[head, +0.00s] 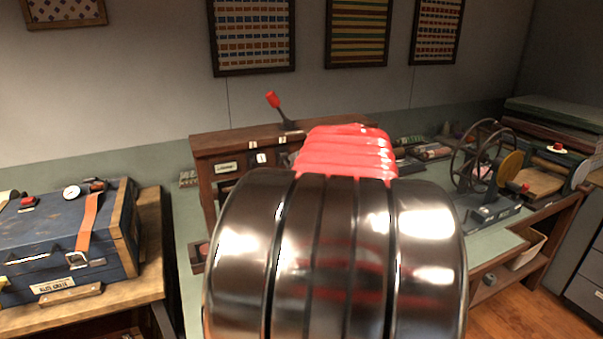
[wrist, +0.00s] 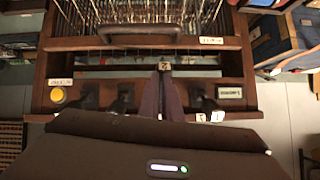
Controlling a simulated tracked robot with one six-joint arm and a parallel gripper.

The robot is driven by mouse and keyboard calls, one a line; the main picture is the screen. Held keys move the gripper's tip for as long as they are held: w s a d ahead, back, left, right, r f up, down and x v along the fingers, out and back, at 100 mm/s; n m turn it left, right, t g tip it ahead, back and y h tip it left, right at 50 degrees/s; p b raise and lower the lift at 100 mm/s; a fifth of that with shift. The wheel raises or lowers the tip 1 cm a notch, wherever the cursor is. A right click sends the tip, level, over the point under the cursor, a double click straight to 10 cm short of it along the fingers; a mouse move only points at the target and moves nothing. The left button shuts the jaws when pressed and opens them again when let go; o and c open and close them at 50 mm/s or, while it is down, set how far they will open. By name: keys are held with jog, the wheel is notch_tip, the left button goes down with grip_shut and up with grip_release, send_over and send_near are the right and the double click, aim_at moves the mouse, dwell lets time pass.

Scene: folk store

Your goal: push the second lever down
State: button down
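A wooden cabinet (head: 235,141) stands on the green bench, half hidden behind my arm in the head view. One lever with a red knob (head: 272,99) sticks up from its top, leaning left; I cannot tell its number. Any other levers are hidden there. In the wrist view the cabinet's wooden front (wrist: 235,68) fills the upper part, with a small plate marked 2 (wrist: 164,66). My gripper (wrist: 164,76) has its dark fingers close together, with the tips just below that plate in the picture. Nothing shows held. I cannot tell whether they touch anything.
Dark fittings (wrist: 122,98) and a yellow button (wrist: 58,95) line the cabinet's ledge in the wrist view. A blue case (head: 60,240) sits on the left table. A wheeled device (head: 482,160) stands on the bench at the right. Framed textiles hang on the wall.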

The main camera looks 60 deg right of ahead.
jog(key=shift+a+f, duration=0.2)
jog(key=shift+f, duration=0.75)
notch_tip(320, 180, up, 5)
jog(key=s, duration=0.3)
jog(key=s+a+f, duration=0.2)
jog(key=s+a, duration=0.3)
jog(key=s, duration=0.2)
jog(key=shift+a+f, duration=0.25)
jog(key=shift+f, duration=0.15)
